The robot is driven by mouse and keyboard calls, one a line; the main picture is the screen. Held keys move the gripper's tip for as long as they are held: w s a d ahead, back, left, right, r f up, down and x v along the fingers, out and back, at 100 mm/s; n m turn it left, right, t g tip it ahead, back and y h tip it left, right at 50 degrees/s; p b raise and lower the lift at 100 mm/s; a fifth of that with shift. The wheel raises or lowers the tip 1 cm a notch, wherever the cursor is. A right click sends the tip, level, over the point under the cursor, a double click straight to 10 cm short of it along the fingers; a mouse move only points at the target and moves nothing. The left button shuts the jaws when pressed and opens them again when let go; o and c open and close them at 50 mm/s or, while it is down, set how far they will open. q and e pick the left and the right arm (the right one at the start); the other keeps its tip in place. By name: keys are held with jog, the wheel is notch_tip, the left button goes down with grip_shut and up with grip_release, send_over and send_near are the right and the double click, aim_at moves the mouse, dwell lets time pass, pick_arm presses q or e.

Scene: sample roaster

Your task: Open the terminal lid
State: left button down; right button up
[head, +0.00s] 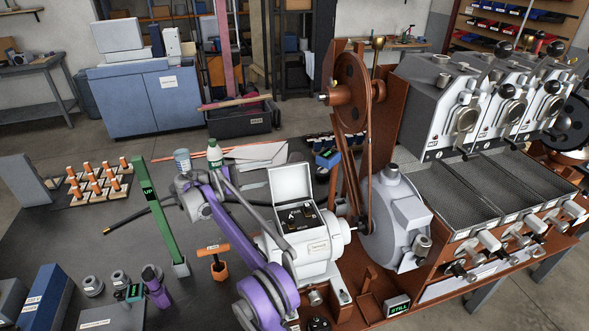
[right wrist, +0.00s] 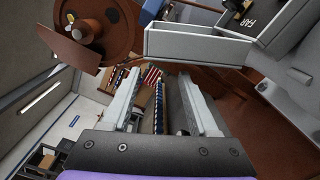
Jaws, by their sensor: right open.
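The white terminal box (head: 312,247) sits on the motor in the middle of the head view. Its pale lid (head: 290,184) stands raised at the back, and the dark terminal plate (head: 299,218) with brass posts is exposed. In the right wrist view, the pale box parts (right wrist: 190,45) and a dark panel marked FAR lie at the upper right. My right gripper (right wrist: 163,95) is open there, its two fingers apart with nothing held between them. In the head view my purple right arm bends beside the box, and its fingertips are hard to make out. My left gripper is out of view.
A brown pulley (head: 352,90) with a belt rises behind the box. A grey housing (head: 397,213) stands to its right. A green bar marked UP (head: 160,215) and an orange-handled tool (head: 217,262) stand to the left. The dark bench has bare patches between them.

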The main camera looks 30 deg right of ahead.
aim_at(295, 168)
jog(key=b+x, duration=0.1)
jog(key=x, duration=0.8)
jog(key=shift+s+d, duration=0.1)
jog(key=shift+d, duration=0.2)
jog(key=shift+f, duration=0.1)
grip_shut()
dwell(0.9)
